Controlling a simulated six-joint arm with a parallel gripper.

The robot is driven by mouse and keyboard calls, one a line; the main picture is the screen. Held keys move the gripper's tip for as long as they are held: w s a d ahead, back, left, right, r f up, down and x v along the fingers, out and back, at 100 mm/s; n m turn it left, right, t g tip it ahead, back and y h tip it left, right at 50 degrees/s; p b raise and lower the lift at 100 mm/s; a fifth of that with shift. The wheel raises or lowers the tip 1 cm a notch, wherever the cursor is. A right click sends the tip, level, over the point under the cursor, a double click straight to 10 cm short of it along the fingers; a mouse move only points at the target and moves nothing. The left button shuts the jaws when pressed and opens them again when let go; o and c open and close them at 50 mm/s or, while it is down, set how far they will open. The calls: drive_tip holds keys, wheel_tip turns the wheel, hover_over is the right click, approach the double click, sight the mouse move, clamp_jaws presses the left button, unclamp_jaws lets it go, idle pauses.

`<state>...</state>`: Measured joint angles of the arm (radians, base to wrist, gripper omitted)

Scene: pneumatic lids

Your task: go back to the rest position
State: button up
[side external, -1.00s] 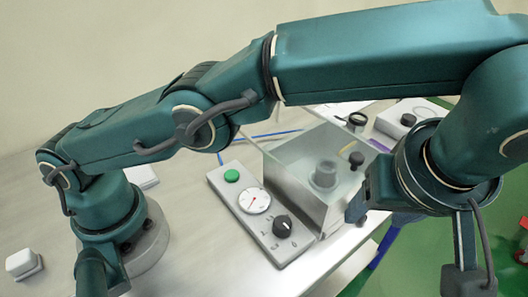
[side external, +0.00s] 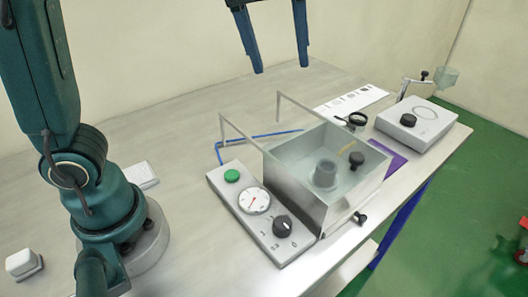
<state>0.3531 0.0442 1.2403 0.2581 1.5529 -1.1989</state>
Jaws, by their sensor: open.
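My gripper (side external: 278,68) shows at the top of the side external view, pointing down. The rest of the wrist is cut off by the top edge of the picture.
The table (side external: 180,140) holds a clear-walled box (side external: 300,190) with a grey cylinder (side external: 325,174) inside. In front stands a control panel (side external: 235,203) with a green button, gauge and black knob. A grey unit (side external: 425,128) stands at right. The back left tabletop is clear.

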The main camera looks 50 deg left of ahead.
drive_tip(key=s+a+f+m+t, duration=0.1)
drive_tip(key=s+a+f+m, duration=0.2)
drive_tip(key=s+a, duration=0.3)
drive_tip(key=s+d+f+m+h, duration=0.1)
drive_tip(key=s+d+f+m, duration=0.1)
drive_tip(key=s+f+m, duration=0.2)
wheel_tip(320, 180, down, 4)
drive_tip(key=m, duration=0.3)
drive_tip(key=shift+s+f+h, duration=0.15)
drive_tip(key=shift+s+h, duration=0.15)
drive_tip(key=shift+s, duration=0.05)
